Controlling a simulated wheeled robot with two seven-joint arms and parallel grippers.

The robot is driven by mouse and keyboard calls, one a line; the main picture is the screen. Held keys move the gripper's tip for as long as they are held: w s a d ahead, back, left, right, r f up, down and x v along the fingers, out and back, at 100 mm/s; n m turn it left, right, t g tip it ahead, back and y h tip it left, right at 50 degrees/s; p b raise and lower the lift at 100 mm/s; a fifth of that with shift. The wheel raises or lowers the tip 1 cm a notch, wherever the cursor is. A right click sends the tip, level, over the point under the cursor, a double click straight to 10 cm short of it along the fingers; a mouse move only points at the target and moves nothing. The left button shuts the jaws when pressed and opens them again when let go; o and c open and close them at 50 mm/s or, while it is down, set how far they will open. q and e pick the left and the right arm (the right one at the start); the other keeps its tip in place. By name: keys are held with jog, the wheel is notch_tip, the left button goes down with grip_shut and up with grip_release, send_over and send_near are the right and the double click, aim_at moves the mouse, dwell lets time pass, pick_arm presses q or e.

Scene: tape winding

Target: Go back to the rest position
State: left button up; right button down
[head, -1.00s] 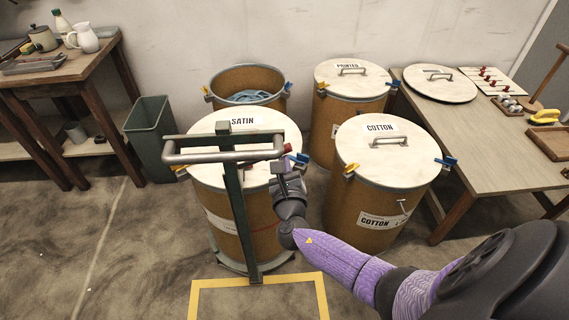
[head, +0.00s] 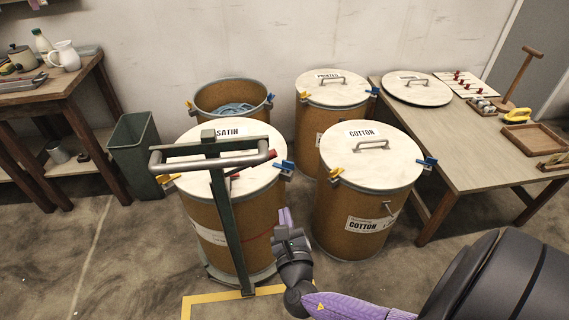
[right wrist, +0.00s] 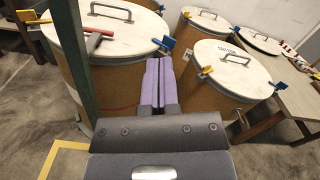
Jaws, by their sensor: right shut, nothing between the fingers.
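My right gripper (head: 287,222) is shut and empty, low in the gap between the satin drum and the front cotton drum. Its two purple fingers lie together in the right wrist view (right wrist: 158,82). The satin drum (head: 262,215) has a pale lid and stands on a green trolley with an upright post (head: 226,205) and a grey handle. A red-ended tool lies on its lid (right wrist: 100,32), partly hidden by the trolley in the head view. The cotton drum (head: 340,205) is lidded, to the right of the gripper. My left gripper is not in view.
An open drum (head: 222,100) with blue material and the lidded printed drum (head: 315,115) stand behind. A table (head: 450,135) with a loose lid and trays is at right. A green bin (head: 137,155) and workbench (head: 85,80) are at left. Yellow tape (head: 205,298) marks the floor in front.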

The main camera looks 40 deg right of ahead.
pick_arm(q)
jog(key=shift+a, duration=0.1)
pick_arm(e)
jog(key=s+f+m+g+y, duration=0.4)
jog(key=s+f+m+g, duration=0.95)
jog(key=s+f, duration=0.8)
pick_arm(q)
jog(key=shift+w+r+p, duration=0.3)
jog(key=shift+p, duration=0.05)
pick_arm(e)
jog(key=s+a+f+m+g+y, duration=0.1)
jog(key=s+a+f+m+y, duration=0.1)
jog(key=s+m, duration=0.6)
jog(key=s+a+f+m+g+y, duration=0.2)
jog(key=s+a+f+m, duration=0.1)
jog(key=s+m, duration=0.5)
jog(key=shift+s+f+m, duration=0.3)
jog(key=shift+f+m, duration=0.2)
jog(key=shift+m, duration=0.45)
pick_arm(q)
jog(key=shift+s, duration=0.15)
pick_arm(e)
jog(key=shift+a, duration=0.1)
